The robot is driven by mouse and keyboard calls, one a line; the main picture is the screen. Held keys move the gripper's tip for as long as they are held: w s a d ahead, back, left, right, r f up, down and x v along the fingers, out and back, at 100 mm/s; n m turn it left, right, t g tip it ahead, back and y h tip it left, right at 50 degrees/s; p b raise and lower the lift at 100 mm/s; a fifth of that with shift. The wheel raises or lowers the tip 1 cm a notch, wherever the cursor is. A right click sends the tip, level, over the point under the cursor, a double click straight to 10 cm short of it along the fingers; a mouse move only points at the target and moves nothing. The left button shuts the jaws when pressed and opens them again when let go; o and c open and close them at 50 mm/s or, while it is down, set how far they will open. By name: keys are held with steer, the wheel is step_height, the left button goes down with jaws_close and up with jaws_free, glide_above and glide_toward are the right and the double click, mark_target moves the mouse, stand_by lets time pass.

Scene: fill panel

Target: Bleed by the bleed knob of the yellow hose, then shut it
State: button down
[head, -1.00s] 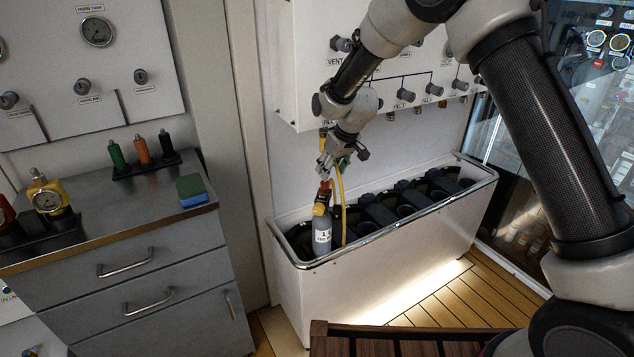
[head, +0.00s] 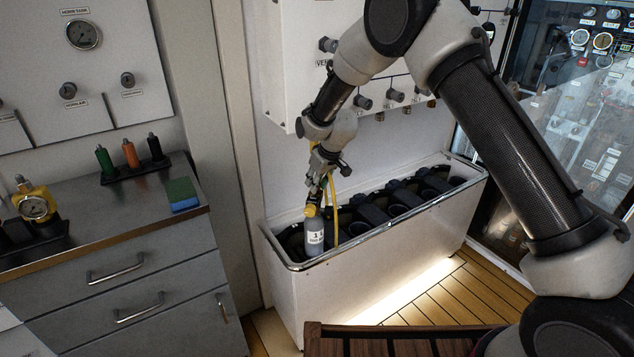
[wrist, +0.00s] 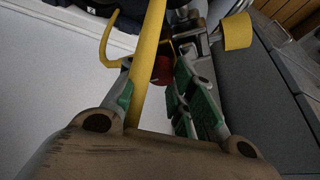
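A grey cylinder (head: 314,240) with a white label and a yellow top stands at the left end of the white rack. The yellow hose (head: 333,210) rises beside it, and in the wrist view the yellow hose (wrist: 150,60) passes between my fingers. My gripper (head: 316,184) points down at the cylinder's valve. In the wrist view my gripper (wrist: 156,75) has its green-padded fingers apart, open around a small red knob (wrist: 162,70) partly behind the hose. Finger contact with the knob cannot be made out. A yellow round part (wrist: 237,31) of the fitting sticks out at the right.
The white rack (head: 370,262) has a metal rail and several dark holders. A panel with valves (head: 300,75) hangs above it. A grey drawer cabinet (head: 120,275) stands left, with a sponge (head: 182,194) and coloured bottles on top. A wooden slatted surface (head: 400,345) is in front.

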steer(key=shift+m+h, duration=0.3)
steer(key=shift+m, duration=0.4)
steer(key=c, duration=1.2)
jaws_free()
steer(key=v, duration=1.2)
steer(key=shift+s, duration=0.25)
